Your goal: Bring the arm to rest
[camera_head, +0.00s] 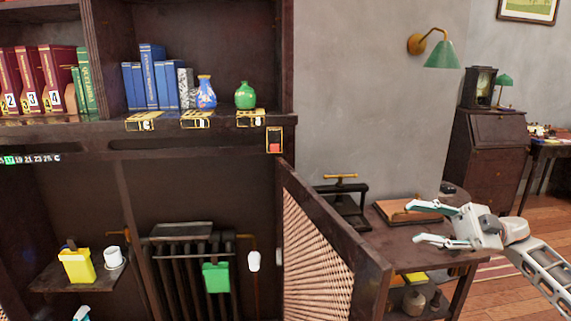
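My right gripper (416,221) is at the right of the head view, in front of a small side table. Its two pale fingers point left and are spread apart, with nothing seen between them. My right arm reaches it from the lower right edge. A small white and teal tip (82,314) at the bottom left edge looks like part of my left gripper. The rest of it is cut off, so its opening is hidden.
A cabinet door (335,250) with a woven panel stands open left of my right gripper. The side table (440,256) bears a dark press (345,205) and a wooden board (400,211). A blue vase (206,93) and green vase (245,96) stand on the cabinet shelf.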

